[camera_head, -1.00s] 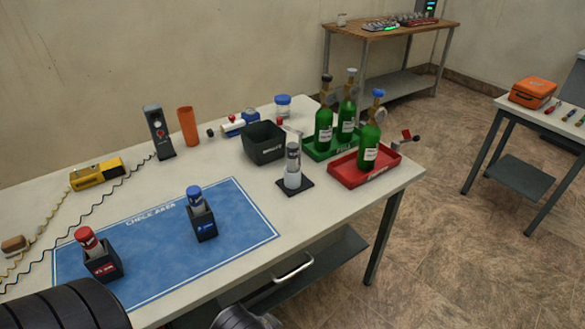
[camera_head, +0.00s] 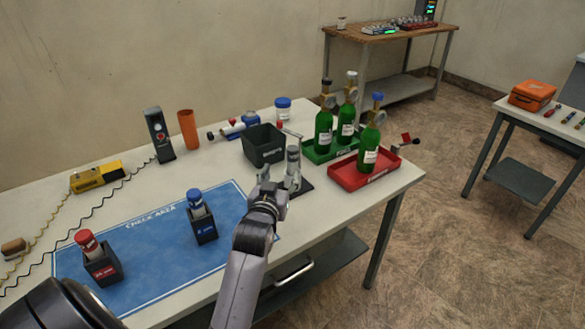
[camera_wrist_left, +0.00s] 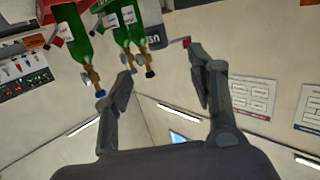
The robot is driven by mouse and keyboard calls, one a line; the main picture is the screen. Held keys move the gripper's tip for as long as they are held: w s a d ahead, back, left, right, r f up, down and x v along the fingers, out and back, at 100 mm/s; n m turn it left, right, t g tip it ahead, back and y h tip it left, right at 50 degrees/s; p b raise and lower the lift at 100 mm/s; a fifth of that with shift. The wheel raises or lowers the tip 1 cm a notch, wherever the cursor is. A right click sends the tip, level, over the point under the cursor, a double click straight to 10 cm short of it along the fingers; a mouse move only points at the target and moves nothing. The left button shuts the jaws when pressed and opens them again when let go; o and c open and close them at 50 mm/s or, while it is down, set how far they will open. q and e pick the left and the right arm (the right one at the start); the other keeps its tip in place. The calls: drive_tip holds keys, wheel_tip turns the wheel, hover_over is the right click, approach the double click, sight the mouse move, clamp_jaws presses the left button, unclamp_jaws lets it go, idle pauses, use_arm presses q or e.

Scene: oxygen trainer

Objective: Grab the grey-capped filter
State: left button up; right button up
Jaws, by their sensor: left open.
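The grey-capped filter (camera_head: 293,158) stands upright on a small black stand (camera_head: 306,186) near the table's front right. My left gripper (camera_head: 273,185) is just in front and to the left of it, partly covering the filter's lower part and the stand. Its two fingers also show in the left wrist view (camera_wrist_left: 163,88), spread apart, with nothing held between them. I cannot make out the filter in the left wrist view. My right gripper is not in view.
A dark bin (camera_head: 263,150) stands close behind the filter. Green bottles stand in a green tray (camera_head: 318,154) and a red tray (camera_head: 349,180) to the right. Red-capped (camera_head: 86,240) and blue-capped (camera_head: 195,198) filters stand in holders on the blue mat (camera_head: 150,245).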

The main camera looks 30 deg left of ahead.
sight(291, 156)
use_arm(q)
drive_tip(key=x, duration=0.9)
drive_tip(key=shift+w+f+p, duration=0.1)
drive_tip(key=shift+w+p, duration=0.1)
drive_tip(key=shift+p, duration=0.15)
drive_tip(key=shift+p+x, duration=0.35)
drive_tip(key=shift+x, duration=2.35)
drive_tip(key=shift+d, duration=0.25)
drive_tip(key=shift+c, duration=0.2)
clamp_jaws()
